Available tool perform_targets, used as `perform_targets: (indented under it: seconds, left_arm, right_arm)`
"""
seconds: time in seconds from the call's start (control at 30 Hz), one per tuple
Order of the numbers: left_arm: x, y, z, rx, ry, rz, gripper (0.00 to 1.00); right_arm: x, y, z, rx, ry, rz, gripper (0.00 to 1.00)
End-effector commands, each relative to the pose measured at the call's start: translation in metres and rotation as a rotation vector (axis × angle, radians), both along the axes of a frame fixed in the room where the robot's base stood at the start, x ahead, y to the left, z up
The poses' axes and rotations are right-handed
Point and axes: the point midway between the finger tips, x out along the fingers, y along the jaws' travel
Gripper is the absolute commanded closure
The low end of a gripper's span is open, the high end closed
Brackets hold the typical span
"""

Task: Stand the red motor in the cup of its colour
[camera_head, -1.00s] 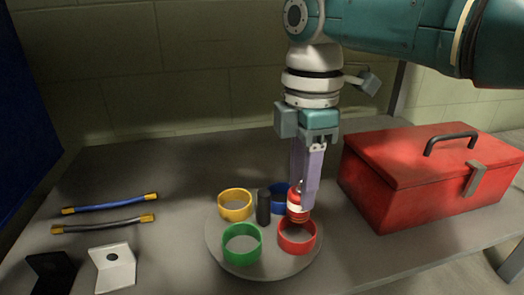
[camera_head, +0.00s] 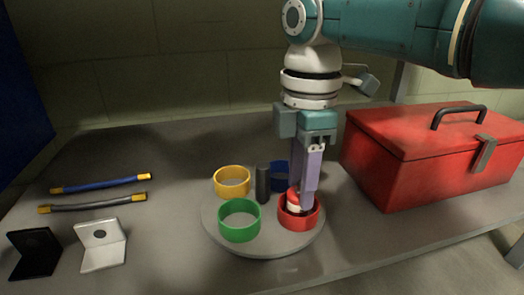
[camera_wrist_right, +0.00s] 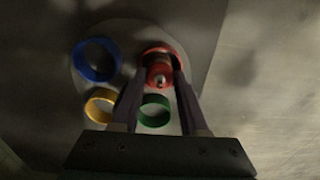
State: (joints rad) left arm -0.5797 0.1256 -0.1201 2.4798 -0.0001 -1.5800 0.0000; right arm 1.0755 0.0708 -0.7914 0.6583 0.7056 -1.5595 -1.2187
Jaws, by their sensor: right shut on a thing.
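The red motor (camera_head: 293,203), with a pale band, stands roughly upright with its lower part inside the red cup (camera_head: 299,219). The cup's front wall hides the motor's bottom, so I cannot tell whether it touches the floor of the cup. My right gripper (camera_head: 304,203) points down over the red cup and is shut on the motor. In the right wrist view the motor (camera_wrist_right: 159,76) sits between the two fingers, at the red cup (camera_wrist_right: 157,50). My left gripper is not in view.
The round grey tray (camera_head: 262,244) also carries a green cup (camera_head: 239,222), a yellow cup (camera_head: 232,183), a blue cup (camera_head: 280,177) and a dark post (camera_head: 263,184). A red toolbox (camera_head: 420,165) stands close on the right. Cables and brackets lie on the left.

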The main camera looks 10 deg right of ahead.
Motion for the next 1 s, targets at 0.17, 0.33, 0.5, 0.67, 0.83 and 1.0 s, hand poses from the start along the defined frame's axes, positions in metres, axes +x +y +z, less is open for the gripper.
perform_targets:
  seconds: [0.17, 0.33, 0.5, 0.67, 0.83, 1.0]
  left_arm:
    - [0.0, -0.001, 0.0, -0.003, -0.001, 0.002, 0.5]
    - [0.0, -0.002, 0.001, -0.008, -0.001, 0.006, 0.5]
    - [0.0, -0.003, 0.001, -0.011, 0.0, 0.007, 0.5]
    - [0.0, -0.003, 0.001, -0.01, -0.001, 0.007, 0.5]
    - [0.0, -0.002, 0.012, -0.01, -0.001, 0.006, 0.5]
    - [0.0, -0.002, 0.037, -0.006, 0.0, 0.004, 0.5]
  right_arm:
    - [0.0, 0.0, 0.0, 0.0, 0.0, 0.001, 0.47]
    - [0.0, 0.0, 0.0, 0.0, 0.0, 0.001, 0.28]
    - [0.0, 0.0, 0.0, 0.0, 0.0, 0.0, 0.21]
    - [0.0, 0.0, 0.001, 0.0, 0.001, 0.0, 0.21]
    - [0.0, 0.0, 0.012, 0.0, 0.0, 0.0, 0.21]
    - [0.0, 0.0, 0.039, -0.001, 0.0, 0.001, 0.21]
